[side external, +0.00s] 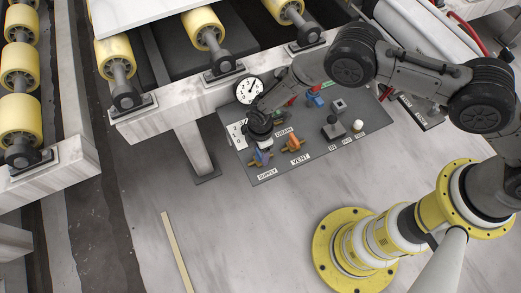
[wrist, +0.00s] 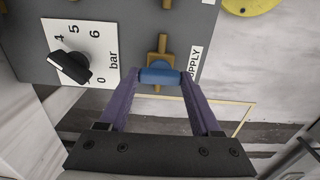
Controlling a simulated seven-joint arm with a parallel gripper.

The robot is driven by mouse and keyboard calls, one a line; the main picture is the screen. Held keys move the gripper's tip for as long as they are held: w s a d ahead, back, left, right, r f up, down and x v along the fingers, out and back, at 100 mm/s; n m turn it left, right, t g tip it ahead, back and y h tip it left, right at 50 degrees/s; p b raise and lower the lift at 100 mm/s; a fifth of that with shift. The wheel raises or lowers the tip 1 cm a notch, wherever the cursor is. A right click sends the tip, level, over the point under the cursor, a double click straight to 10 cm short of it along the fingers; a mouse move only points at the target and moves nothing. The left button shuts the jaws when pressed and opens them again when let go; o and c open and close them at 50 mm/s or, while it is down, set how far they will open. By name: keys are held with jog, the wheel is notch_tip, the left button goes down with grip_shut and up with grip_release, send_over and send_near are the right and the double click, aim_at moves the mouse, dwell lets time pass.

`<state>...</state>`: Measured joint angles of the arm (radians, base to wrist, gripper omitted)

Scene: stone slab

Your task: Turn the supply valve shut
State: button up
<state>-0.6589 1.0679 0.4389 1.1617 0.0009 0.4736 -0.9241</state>
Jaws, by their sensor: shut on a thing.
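The supply valve has a blue handle (wrist: 160,76) and a brass body (wrist: 162,47). It sits beside the SUPPLY label (wrist: 201,62) on the grey panel (wrist: 125,20). In the wrist view my gripper (wrist: 160,78) has its purple fingers shut on the blue handle, one at each end. The handle lies across the picture, just below the brass body. In the side view my gripper (side external: 261,156) is at the panel's lower left corner, above the SUPPLY label (side external: 267,174), and hides most of the valve.
An orange-handled valve (side external: 293,143) stands close right, by the VENT label (side external: 300,159). A black knob (wrist: 69,67) on a bar scale is close left in the wrist view.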

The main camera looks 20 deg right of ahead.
dwell(0.3)
jog(key=o, duration=1.4)
jog(key=shift+r, duration=0.1)
notch_tip(320, 180, up, 14)
jog(key=shift+f, duration=0.15)
